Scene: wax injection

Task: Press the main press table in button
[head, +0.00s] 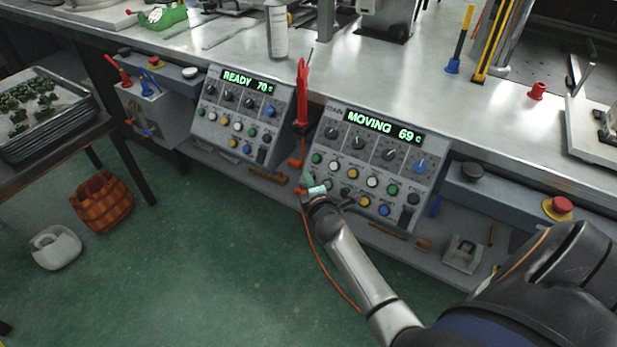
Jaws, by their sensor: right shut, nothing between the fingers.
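The right control panel (433,152) is a grey sloped box with knobs and rows of coloured buttons. Its display (382,127) reads "MOVING 69 c". My right gripper (311,186) is shut and empty. Its tips are at the lower left edge of this panel, over or close to the leftmost buttons. I cannot tell which button it touches, and the gripper hides part of that corner. Button labels are too small to read. The left gripper is not in view.
A second panel (203,120) on the left shows "READY 70 c". A red tool (302,95) stands between the panels, and an orange cable (325,258) hangs near my arm. A red button (561,206) sits at right. A basket (101,203) and white container (54,247) stand on the floor.

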